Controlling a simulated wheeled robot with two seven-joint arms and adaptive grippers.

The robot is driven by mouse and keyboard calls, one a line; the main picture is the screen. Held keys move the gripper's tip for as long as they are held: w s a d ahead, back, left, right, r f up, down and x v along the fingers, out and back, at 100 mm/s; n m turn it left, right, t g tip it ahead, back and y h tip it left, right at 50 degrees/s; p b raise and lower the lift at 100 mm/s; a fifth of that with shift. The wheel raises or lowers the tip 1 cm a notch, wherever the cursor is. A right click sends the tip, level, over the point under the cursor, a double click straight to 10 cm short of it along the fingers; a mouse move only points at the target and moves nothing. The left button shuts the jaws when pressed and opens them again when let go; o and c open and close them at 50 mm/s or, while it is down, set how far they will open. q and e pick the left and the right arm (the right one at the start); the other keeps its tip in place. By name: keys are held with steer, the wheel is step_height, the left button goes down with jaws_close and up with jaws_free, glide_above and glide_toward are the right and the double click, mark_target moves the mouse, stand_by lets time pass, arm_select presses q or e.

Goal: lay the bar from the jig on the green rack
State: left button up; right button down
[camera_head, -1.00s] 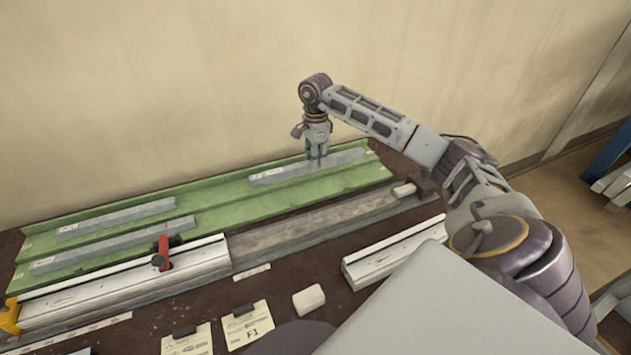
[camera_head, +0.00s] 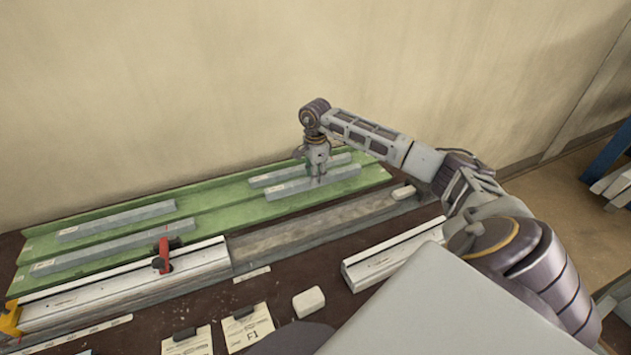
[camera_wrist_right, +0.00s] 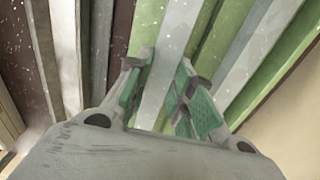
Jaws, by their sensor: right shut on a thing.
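My right gripper (camera_head: 317,181) is shut on a grey bar (camera_head: 285,190) over the right front part of the green rack (camera_head: 220,197). In the right wrist view the gripper (camera_wrist_right: 168,72) has its teal-padded fingers on either side of the bar (camera_wrist_right: 172,35), with green rack strips beside it. The bar lies along the rack, level with it or just above; I cannot tell if it touches. Another grey bar (camera_head: 267,179) lies behind it on the rack. The jig (camera_head: 120,287), a pale rail with a red clamp (camera_head: 163,253), is in front. My left gripper is out of view.
Two more grey bars (camera_head: 115,220) and (camera_head: 110,247) lie on the rack's left half. A grey channel (camera_head: 315,228) runs in front of the rack. A short pale rail (camera_head: 390,257), a white block (camera_head: 308,302) and paper cards (camera_head: 247,327) are nearer. A wall rises behind.

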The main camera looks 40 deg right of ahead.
steer(key=shift+f, duration=1.25)
steer(key=c, duration=1.6)
jaws_free()
steer(key=shift+f, duration=0.1)
steer(key=shift+c, duration=0.2)
steer(key=o, duration=0.4)
steer(key=shift+r, duration=0.6)
step_height(320, 180, up, 4)
steer(key=shift+r, duration=0.15)
step_height(320, 180, up, 5)
steer(key=shift+r+b, duration=0.1)
steer(key=shift+b, duration=0.25)
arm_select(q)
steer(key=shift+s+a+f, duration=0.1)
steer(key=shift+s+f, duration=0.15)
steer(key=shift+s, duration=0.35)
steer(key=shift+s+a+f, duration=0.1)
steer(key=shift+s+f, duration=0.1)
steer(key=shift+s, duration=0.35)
arm_select(e)
steer(key=shift+r, duration=0.8)
